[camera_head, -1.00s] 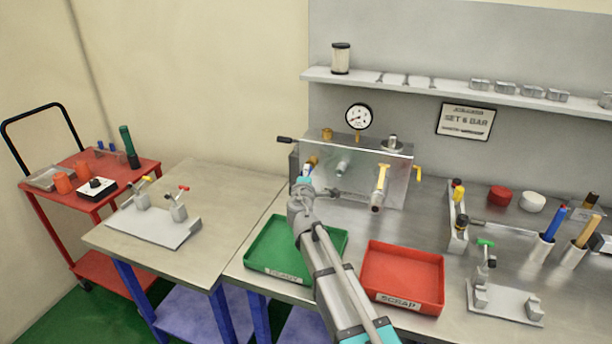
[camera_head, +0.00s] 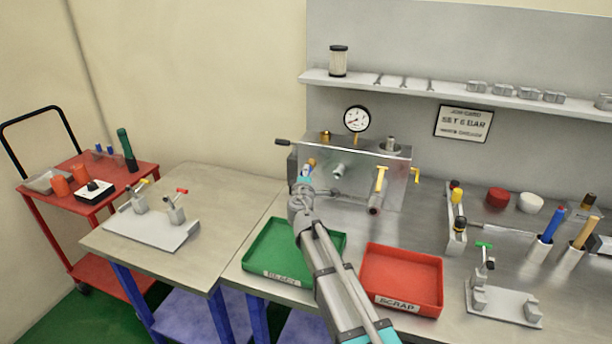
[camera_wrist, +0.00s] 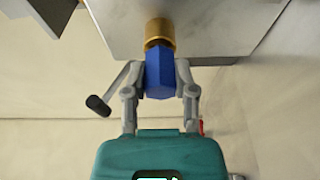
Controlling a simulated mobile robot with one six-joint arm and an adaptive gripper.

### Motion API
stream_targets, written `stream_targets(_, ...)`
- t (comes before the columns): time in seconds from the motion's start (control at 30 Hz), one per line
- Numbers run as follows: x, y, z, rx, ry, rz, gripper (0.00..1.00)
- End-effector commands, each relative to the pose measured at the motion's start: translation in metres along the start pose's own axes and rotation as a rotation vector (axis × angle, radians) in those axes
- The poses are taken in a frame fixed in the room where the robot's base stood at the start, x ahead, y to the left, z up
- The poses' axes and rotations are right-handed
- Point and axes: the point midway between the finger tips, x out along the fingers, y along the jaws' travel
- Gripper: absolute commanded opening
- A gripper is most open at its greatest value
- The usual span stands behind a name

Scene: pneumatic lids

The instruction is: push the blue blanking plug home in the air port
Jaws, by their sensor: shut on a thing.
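The blue blanking plug (camera_wrist: 160,74) is between the fingers of my gripper (camera_wrist: 160,92) in the wrist view, and the gripper is shut on it. The plug's far end meets the brass air port (camera_wrist: 160,33) on the grey metal block and is in line with it. How deep the plug sits inside the port cannot be told. In the head view, my gripper (camera_head: 305,181) is at the left of the block's front face, with the brass port (camera_head: 311,162) just above it. Little of the plug shows there.
The metal block (camera_head: 350,185) carries a yellow-handled valve (camera_head: 380,178) to the right of my gripper and a gauge (camera_head: 356,119) above. A green tray (camera_head: 262,262) and a red scrap tray (camera_head: 385,302) lie in front. A black-tipped lever (camera_wrist: 98,105) is close left of my gripper.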

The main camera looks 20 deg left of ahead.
Motion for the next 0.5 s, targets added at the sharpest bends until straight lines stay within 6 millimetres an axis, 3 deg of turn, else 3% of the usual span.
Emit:
stream_targets(0.3,0.0052,0.0,0.0013,0.0,0.0,0.0,0.0)
stream_targets(0.33,0.0049,0.0,0.0013,0.0,0.0,0.0,0.41)
stream_targets(0.5,0.0047,0.0,0.0013,0.0,0.0,0.0,0.73)
